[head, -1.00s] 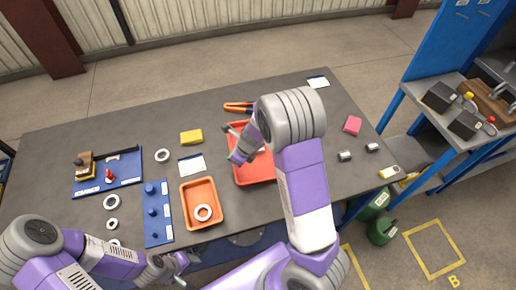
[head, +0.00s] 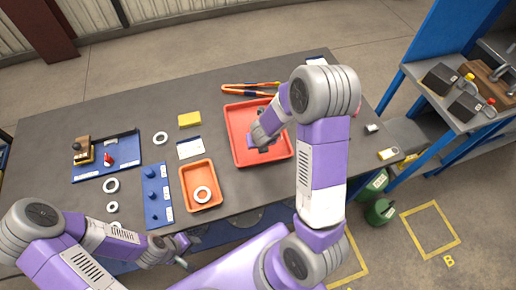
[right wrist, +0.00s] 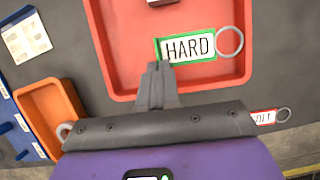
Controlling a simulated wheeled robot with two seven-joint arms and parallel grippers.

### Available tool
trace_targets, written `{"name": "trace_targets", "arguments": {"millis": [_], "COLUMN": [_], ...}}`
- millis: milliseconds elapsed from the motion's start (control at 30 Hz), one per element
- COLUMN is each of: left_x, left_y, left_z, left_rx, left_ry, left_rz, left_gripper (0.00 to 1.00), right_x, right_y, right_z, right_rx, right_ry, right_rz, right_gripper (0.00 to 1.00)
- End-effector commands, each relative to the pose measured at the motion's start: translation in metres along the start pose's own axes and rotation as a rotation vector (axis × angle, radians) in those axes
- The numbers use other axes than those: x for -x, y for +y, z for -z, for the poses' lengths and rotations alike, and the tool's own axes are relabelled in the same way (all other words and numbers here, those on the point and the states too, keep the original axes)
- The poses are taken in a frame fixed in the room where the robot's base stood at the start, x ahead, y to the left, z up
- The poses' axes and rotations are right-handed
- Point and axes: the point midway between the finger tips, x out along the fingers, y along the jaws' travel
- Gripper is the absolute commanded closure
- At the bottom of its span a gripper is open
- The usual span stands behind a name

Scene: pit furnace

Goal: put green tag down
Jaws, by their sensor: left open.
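The green tag (right wrist: 187,47) has a green frame, the word HARD and a metal ring. In the right wrist view it is at the fingertips of my right gripper (right wrist: 159,68), which is shut on its lower left corner. The tag is over the floor of the red tray (right wrist: 115,72), and I cannot tell whether it touches it. In the head view my right gripper (head: 258,145) is inside the outline of the red tray (head: 234,122) and hides the tag. My left gripper (head: 184,250) is open and empty by the table's front edge.
An orange tray (head: 187,193) with a white ring (head: 202,194) stands left of the red tray. Orange-handled pliers (head: 250,88) lie behind it. A red-framed tag (right wrist: 263,118) lies outside the tray.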

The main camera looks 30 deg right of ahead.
Motion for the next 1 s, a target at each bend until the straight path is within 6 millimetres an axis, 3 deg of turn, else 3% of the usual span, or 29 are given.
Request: {"name": "trace_targets", "arguments": {"millis": [33,100,333,533,1000], "left_x": [-0.012,-0.019,-0.029,-0.045,-0.05], "left_y": [-0.005,-0.007,-0.011,-0.017,-0.019], "left_z": [0.0,0.001,0.001,0.002,0.002], "left_rx": [0.0,0.0,0.0,0.0,0.0], "left_ry": [0.0,0.0,0.0,0.0,0.0], "left_rz": [0.0,0.0,0.0,0.0,0.0], "left_gripper": [0.57,0.57,0.57,0.57,0.57], "right_x": [-0.015,-0.023,-0.038,-0.063,-0.069], "right_y": [-0.001,0.0,0.0,0.0,0.001], "right_z": [0.006,0.009,0.016,0.026,0.028], "right_rx": [0.0,0.0,0.001,0.001,0.001], "right_ry": [0.002,0.001,0.001,0.001,-0.001], "right_rz": [0.001,0.0,-0.001,0.0,-0.002], "right_gripper": [1.0,1.0,1.0,1.0,1.0]}}
